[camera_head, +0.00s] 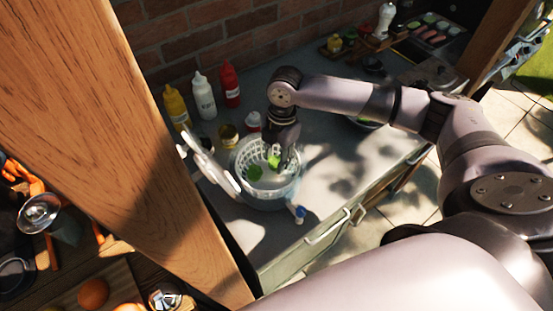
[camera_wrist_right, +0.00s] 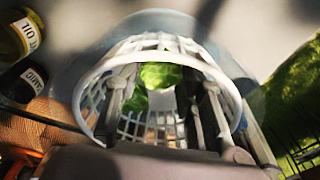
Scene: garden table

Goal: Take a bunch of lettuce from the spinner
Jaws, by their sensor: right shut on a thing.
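The salad spinner (camera_head: 270,195) stands on the grey counter, a clear bowl with a white slotted basket (camera_head: 240,160) in it. My right gripper (camera_head: 275,157) reaches down into the basket from above and is shut on a bunch of green lettuce (camera_head: 273,161). Another green piece (camera_head: 254,173) lies lower in the basket. In the right wrist view the held lettuce (camera_wrist_right: 160,75) shows between the fingers, inside the basket's rim (camera_wrist_right: 90,85). The fingertips are partly hidden. My left gripper is out of view.
A white lid-like part (camera_head: 208,165) stands tilted at the spinner's left. Yellow (camera_head: 176,105), white (camera_head: 204,96) and red (camera_head: 230,84) bottles stand behind it near the brick wall. A wooden post (camera_head: 130,130) blocks the left. The counter right of the spinner is mostly clear.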

